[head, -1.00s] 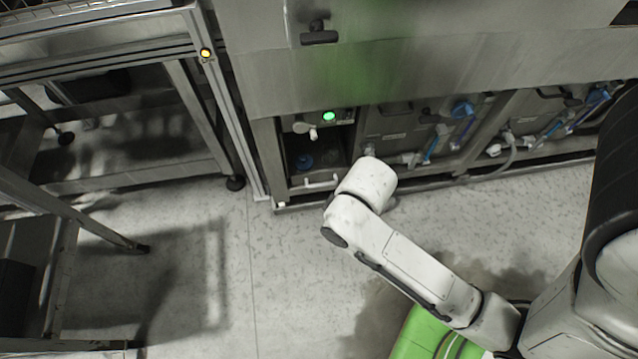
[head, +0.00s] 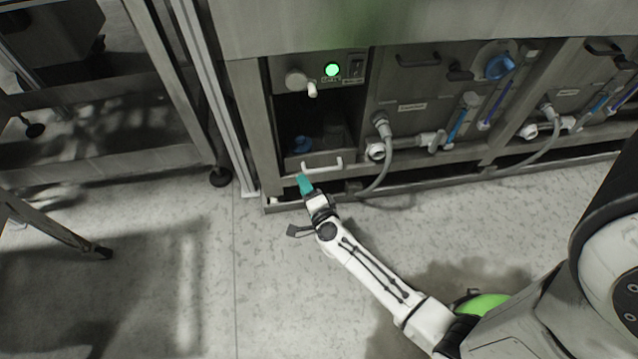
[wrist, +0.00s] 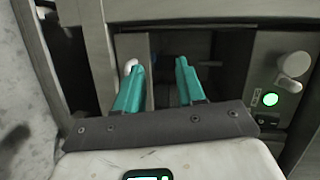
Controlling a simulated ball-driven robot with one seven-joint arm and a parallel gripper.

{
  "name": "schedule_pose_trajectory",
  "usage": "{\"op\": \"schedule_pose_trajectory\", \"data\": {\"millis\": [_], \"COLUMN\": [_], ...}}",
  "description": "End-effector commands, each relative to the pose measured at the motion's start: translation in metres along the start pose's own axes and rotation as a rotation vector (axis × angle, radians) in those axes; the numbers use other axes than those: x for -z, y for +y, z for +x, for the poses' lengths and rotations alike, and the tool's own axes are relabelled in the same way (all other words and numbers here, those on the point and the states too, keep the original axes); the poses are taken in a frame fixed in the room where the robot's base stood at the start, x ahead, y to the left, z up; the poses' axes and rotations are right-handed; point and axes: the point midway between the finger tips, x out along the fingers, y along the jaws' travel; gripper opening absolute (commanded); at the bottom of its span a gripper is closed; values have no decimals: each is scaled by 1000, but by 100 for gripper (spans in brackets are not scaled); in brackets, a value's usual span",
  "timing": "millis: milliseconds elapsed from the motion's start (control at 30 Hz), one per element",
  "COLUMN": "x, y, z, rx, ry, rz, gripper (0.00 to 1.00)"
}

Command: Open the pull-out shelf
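The pull-out shelf (head: 308,157) is a low grey drawer in the open bay at the bottom left of the washer. It looks pushed in. Its white bar handle (head: 323,164) runs across the front. In the wrist view only a white end of the handle (wrist: 131,65) shows, by the tip of the left teal finger, which hides the rest. My gripper (head: 304,183) is just below and left of the handle in the head view. In the wrist view my gripper (wrist: 160,78) has its teal fingers apart with nothing visibly held. Contact with the handle cannot be told.
Above the bay is a panel with a lit green button (head: 332,69) and a grey knob (head: 296,78). A hose (head: 381,172) and pipe fittings lie right of the bay. A metal frame post (head: 215,95) stands at left. The floor in front is clear.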

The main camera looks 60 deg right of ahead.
Motion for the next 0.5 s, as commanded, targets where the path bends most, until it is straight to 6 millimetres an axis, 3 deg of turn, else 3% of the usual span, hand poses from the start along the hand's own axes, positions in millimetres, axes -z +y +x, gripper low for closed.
{"op": "schedule_pose_trajectory", "data": {"millis": [33, 200, 367, 500], "x": [13, 43, 51, 56], "y": [30, 65, 70, 72], "z": [4, 1, 5, 23], "rx": [-16, -51, -57, -56], "ry": [78, 248, 286, 286], "rz": [47, 140, 159, 158], "gripper": [39, 39, 39, 39]}}
